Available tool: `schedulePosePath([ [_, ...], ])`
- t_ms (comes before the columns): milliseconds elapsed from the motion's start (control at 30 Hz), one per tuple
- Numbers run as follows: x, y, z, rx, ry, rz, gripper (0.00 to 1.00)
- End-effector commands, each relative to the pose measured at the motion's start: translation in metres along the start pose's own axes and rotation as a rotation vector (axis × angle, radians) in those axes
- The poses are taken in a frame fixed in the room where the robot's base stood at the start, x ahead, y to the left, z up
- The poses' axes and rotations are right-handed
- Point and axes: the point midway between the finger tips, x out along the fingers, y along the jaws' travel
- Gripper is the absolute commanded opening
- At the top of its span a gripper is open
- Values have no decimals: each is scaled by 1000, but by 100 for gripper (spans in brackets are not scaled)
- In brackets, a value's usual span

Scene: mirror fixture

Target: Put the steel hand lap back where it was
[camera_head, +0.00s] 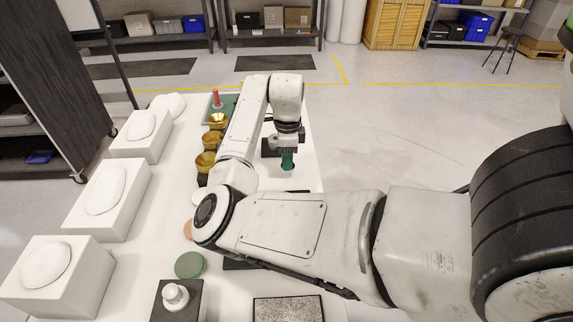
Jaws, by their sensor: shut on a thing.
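My gripper (288,151) is at the far right part of the white table, pointing down. It is shut on a small teal-green thing (288,161), which is at or just above the table top. I cannot tell whether that thing touches the table, or whether it is the steel hand lap. A dark pad (269,149) lies just left of my gripper, partly hidden by the arm. No other thing in view is plainly a steel hand lap. My arm hides the middle of the table.
Several brass bowls (206,161) stand left of my arm, with a red post (216,98) behind them. White blocks (107,198) line the left. A green disc (189,265), a white knob (175,295) and a speckled plate (289,309) are in front. Clear floor lies right.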

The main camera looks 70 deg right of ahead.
Motion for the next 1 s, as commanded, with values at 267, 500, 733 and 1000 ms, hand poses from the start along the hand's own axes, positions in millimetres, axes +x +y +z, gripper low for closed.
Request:
schedulePosePath([
  [267, 31, -1, 1, 0, 0, 1, 0],
  [500, 33, -1, 1, 0, -1, 1, 0],
  [733, 36, -1, 1, 0, -1, 1, 35],
  [1000, 36, -1, 1, 0, -1, 2, 54],
])
